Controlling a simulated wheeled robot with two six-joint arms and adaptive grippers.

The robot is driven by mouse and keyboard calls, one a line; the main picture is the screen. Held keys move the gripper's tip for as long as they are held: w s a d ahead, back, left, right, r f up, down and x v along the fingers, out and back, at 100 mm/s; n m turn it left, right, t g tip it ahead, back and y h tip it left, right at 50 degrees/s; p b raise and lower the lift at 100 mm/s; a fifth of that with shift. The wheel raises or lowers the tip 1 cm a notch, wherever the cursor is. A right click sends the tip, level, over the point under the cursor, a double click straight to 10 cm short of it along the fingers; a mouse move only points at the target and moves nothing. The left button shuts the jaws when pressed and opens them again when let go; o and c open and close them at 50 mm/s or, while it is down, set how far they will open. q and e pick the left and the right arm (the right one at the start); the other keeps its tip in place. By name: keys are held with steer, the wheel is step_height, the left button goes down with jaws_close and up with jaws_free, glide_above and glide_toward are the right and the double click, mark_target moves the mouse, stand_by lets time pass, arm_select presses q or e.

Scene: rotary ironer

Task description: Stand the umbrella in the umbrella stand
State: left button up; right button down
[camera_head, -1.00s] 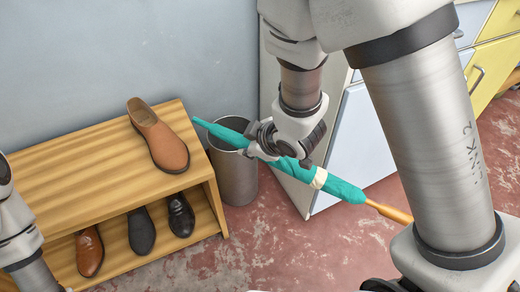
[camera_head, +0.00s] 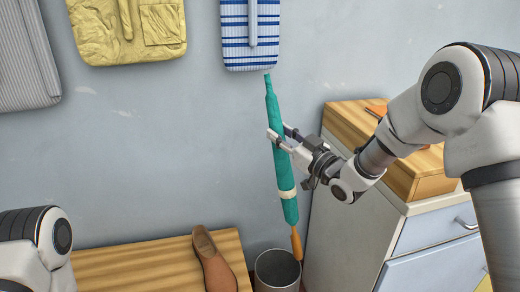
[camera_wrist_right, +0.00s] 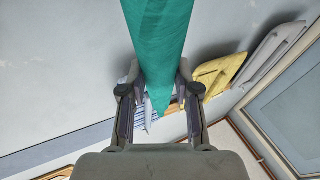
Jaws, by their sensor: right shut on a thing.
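The teal umbrella (camera_head: 277,150) is nearly upright in the head view, with its tip up and its orange handle (camera_head: 296,243) down. My right gripper (camera_head: 279,139) is shut on its teal canopy, above the pale strap. The umbrella also fills the space between the fingers in the right wrist view (camera_wrist_right: 158,45). The grey umbrella stand (camera_head: 277,270) is on the floor by the wall, cut off by the bottom edge. The handle end shows just above or behind its rim; I cannot tell whether it is inside. My left gripper is out of view; only part of my left arm shows.
A wooden shoe rack (camera_head: 150,264) with a brown shoe (camera_head: 213,260) on top stands left of the stand. A cabinet (camera_head: 400,225) with a wooden box (camera_head: 425,180) stands right. Garments (camera_head: 125,30) hang on the wall above.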

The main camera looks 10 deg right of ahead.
mark_target(288, 161)
steer(key=shift+w+d+f+m+t+p, duration=0.25)
steer(key=shift+d+m+t+p, duration=0.15)
steer(key=shift+d+t, duration=0.2)
steer(key=shift+w+d+f+m+t+p, duration=0.1)
steer(key=shift+d+f+m+t+p, duration=0.2)
steer(key=shift+d+t+p, duration=0.25)
steer(key=shift+f+t, duration=0.25)
steer(key=shift+t, duration=0.1)
steer(key=shift+s+a+f+b, duration=0.1)
steer(key=shift+f+b, duration=0.15)
steer(key=shift+b, duration=0.25)
step_height(288, 161, down, 6)
steer(key=b, duration=0.4)
steer(key=shift+f, duration=0.2)
arm_select(q)
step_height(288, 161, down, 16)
steer(key=b, duration=1.4)
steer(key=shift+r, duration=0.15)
arm_select(e)
step_height(288, 161, down, 21)
steer(key=shift+r, duration=0.15)
steer(key=c, duration=0.8)
jaws_free()
steer(key=shift+o, duration=0.2)
